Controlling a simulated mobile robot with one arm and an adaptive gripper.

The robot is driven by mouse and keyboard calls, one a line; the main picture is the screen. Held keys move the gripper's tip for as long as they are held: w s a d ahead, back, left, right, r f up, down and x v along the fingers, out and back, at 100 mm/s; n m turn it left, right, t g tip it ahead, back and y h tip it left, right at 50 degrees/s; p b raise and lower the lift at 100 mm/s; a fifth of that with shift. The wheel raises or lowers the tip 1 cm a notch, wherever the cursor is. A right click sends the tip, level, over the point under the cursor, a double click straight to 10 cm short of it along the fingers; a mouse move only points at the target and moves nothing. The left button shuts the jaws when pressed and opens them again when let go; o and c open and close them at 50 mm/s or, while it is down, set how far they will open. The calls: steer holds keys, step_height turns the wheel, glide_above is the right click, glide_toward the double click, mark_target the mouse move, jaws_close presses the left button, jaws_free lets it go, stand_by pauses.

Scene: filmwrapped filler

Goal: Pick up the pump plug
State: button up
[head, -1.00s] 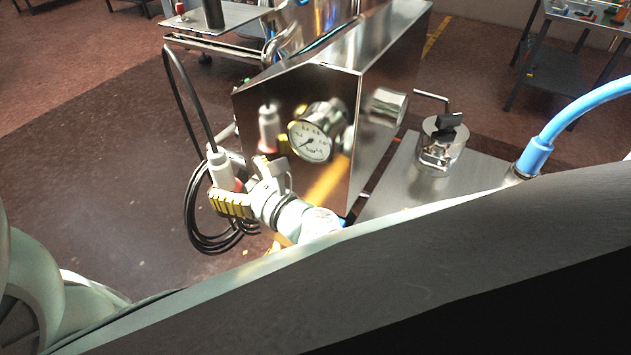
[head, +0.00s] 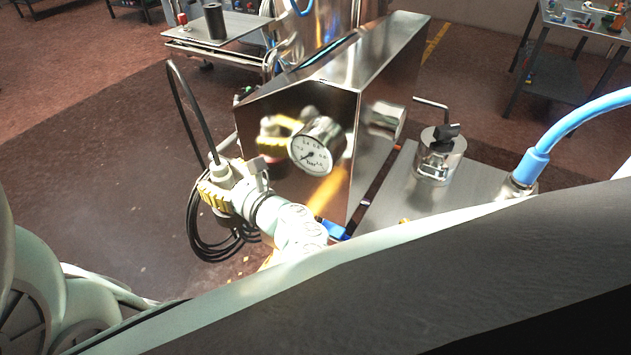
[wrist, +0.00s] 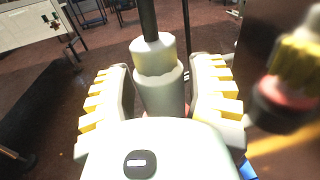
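The pump plug is a pale cylinder with a black cable out of its top. In the head view the plug (head: 219,170) is upright, left of the steel control box. Its lower part is hidden by my gripper (head: 214,194). In the wrist view the plug (wrist: 156,75) stands between the two yellow-ridged fingers of my gripper (wrist: 160,93). The fingers are spread on either side of it, with narrow gaps seeming to show, so the gripper looks open around the plug. The black cable (head: 181,95) arches up, then drops into coils.
The steel box (head: 390,62) with a pressure gauge (head: 311,147) is close on the right; its shiny face mirrors my gripper. A steel plate (head: 395,195) carries a black-handled fitting (head: 438,160) and a blue hose (head: 590,112). A cart (head: 235,28) stands behind. Floor at left is clear.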

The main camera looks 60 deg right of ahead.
jaws_close()
steer(key=shift+r, duration=0.1)
stand_by(0.3)
